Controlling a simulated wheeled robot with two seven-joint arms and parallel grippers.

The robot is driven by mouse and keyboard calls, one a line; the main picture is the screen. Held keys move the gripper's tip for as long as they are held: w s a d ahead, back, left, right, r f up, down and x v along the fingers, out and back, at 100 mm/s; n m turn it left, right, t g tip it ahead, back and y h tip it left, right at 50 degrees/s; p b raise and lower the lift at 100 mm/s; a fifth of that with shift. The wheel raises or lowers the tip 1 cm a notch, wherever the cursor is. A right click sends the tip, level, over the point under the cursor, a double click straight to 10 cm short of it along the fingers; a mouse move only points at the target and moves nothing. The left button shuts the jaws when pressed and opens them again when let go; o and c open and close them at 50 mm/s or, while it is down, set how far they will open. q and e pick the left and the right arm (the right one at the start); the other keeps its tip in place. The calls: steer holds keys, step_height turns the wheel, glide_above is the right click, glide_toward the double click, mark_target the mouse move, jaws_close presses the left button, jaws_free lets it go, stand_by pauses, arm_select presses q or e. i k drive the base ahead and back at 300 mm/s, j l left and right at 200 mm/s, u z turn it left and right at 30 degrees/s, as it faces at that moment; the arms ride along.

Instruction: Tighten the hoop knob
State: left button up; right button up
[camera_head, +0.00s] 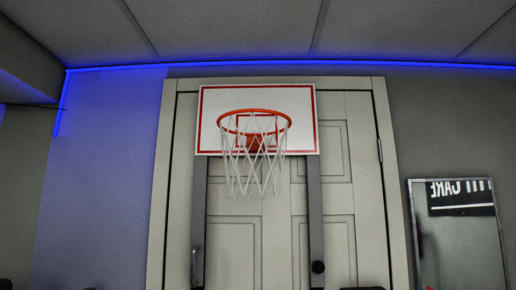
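A basketball hoop with an orange rim (254,111) and a white net (254,172) is fixed to a white, red-edged backboard (302,121). The backboard hangs high on a pale panelled door, on two dark grey upright bars. A round black knob (318,267) sits low on the right bar (315,215), near the bottom of the view. Its turn or tightness cannot be told from here. Neither of my grippers can be made out.
The door (233,235) is closed, with a metal handle (195,262) at lower left beside the left bar (199,200). A framed mirror (458,240) is on the right. Small dark shapes at the bottom edge are too cut off to name.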

mark_target(318, 267)
steer(key=i+l, duration=0.1)
steer(key=l, duration=0.35)
steer(key=i+l, duration=0.1)
steer(key=l, duration=0.35)
steer(key=i+l, duration=0.1)
steer(key=l, duration=0.4)
steer(key=i+l, duration=0.1)
steer(key=l, duration=0.35)
steer(key=i+l, duration=0.1)
steer(key=l, duration=0.35)
